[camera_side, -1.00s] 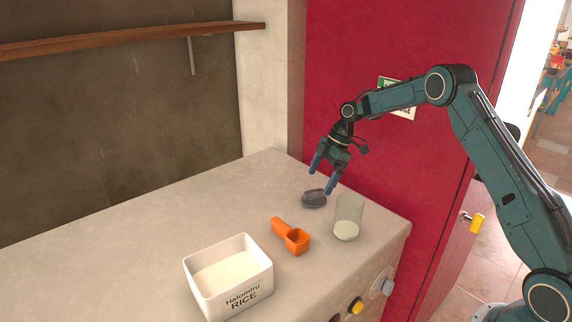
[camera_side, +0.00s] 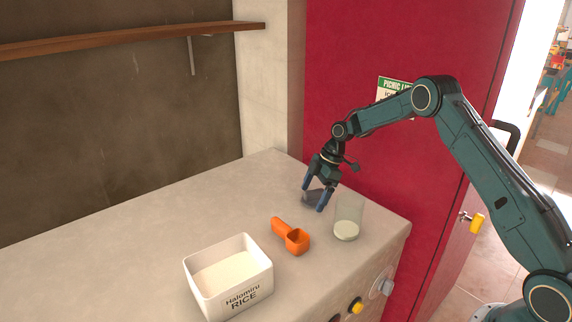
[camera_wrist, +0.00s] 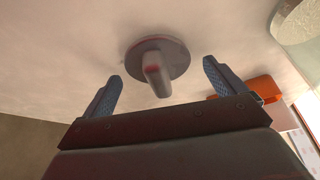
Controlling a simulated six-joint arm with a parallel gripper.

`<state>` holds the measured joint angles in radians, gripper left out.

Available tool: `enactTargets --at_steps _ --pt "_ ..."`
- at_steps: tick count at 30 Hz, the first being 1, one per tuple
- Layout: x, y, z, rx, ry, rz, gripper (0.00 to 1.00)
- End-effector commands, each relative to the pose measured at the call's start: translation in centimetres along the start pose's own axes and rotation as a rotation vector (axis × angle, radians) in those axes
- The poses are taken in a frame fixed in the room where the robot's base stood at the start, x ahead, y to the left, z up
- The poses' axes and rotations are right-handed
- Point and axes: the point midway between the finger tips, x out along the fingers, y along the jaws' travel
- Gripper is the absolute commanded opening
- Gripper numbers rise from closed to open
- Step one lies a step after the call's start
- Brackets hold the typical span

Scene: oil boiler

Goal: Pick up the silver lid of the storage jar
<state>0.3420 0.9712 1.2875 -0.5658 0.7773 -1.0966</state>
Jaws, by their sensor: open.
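The silver lid (camera_side: 313,196) lies on the counter in the side view, partly hidden behind my gripper (camera_side: 313,199). In the wrist view the lid (camera_wrist: 157,62) is a round grey disc with an upright handle that points toward the camera. My gripper (camera_wrist: 162,80) is open, with one blue finger on each side of the lid's handle and nothing held between them. The glass storage jar (camera_side: 348,217) stands uncovered to the right of the lid, with white contents at its bottom. Part of the jar (camera_wrist: 298,22) shows at the wrist view's upper right.
A white rice box (camera_side: 228,275) stands at the front. The counter (camera_side: 130,235) is clear on the left. A red door (camera_side: 405,150) stands behind.

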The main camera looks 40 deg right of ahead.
Motion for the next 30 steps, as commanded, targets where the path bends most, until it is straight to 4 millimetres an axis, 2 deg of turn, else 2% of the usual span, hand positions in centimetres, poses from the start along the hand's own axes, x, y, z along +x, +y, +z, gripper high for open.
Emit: enactTargets --at_steps 12,14,20,30 --pt "-0.04 0.01 0.00 0.000 0.000 0.000 0.95" --pt "-0.05 0.01 0.00 0.000 0.000 0.000 0.88" --pt "-0.06 0.01 0.00 0.000 0.000 0.000 0.48" --pt "-0.08 0.01 -0.01 0.000 0.000 0.000 0.48"
